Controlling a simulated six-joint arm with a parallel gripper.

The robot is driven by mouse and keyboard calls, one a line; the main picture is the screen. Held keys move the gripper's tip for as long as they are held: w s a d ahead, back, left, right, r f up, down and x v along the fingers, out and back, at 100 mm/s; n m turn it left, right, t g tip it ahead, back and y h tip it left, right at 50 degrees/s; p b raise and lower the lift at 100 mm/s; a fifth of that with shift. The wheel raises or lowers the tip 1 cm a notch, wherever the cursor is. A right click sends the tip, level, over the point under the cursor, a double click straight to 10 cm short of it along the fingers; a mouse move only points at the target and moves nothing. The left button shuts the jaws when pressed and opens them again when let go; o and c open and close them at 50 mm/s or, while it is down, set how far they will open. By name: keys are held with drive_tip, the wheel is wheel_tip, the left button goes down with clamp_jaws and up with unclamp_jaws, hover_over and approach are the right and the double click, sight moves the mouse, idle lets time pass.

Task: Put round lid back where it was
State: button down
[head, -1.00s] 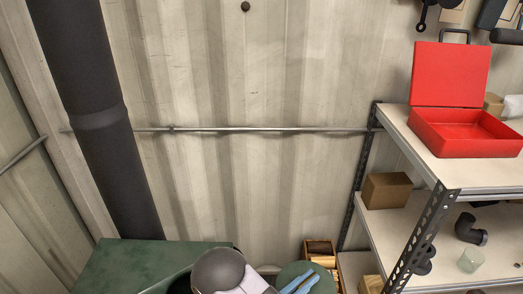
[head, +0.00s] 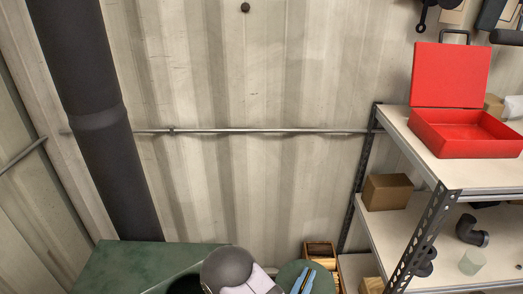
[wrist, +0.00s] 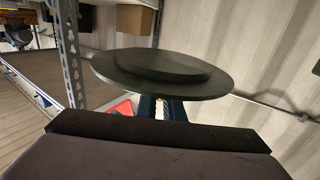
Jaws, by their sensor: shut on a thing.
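The round lid (head: 323,279) is a dark green disc at the bottom of the head view. In the wrist view the lid (wrist: 160,72) is a wide flat disc with a smaller raised round step, seen nearly edge-on. My gripper (head: 304,281) has blue fingers that lie against the lid in the head view. In the wrist view my gripper (wrist: 160,106) is shut on the lid from below, and the disc hides the grip itself. A dark round opening (head: 187,284) shows beside the green surface, partly cut off by the frame and my arm.
A green flat top (head: 150,262) fills the lower left. A wooden crate (head: 319,248) with tan contents stands behind the lid. Metal shelving (head: 425,235) at the right carries an open red box (head: 465,150) and a brown carton (head: 387,192). A dark pipe (head: 100,120) runs down the left.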

sight(316, 289)
drive_tip(key=shift+s+d+f+y, duration=0.3)
drive_tip(key=shift+s+d+f, duration=0.3)
drive_tip(key=shift+d, duration=0.2)
drive_tip(key=shift+s+d+f, duration=0.1)
drive_tip(key=shift+s+d, duration=0.1)
drive_tip(key=shift+d, duration=0.25)
drive_tip(key=shift+d, duration=0.1)
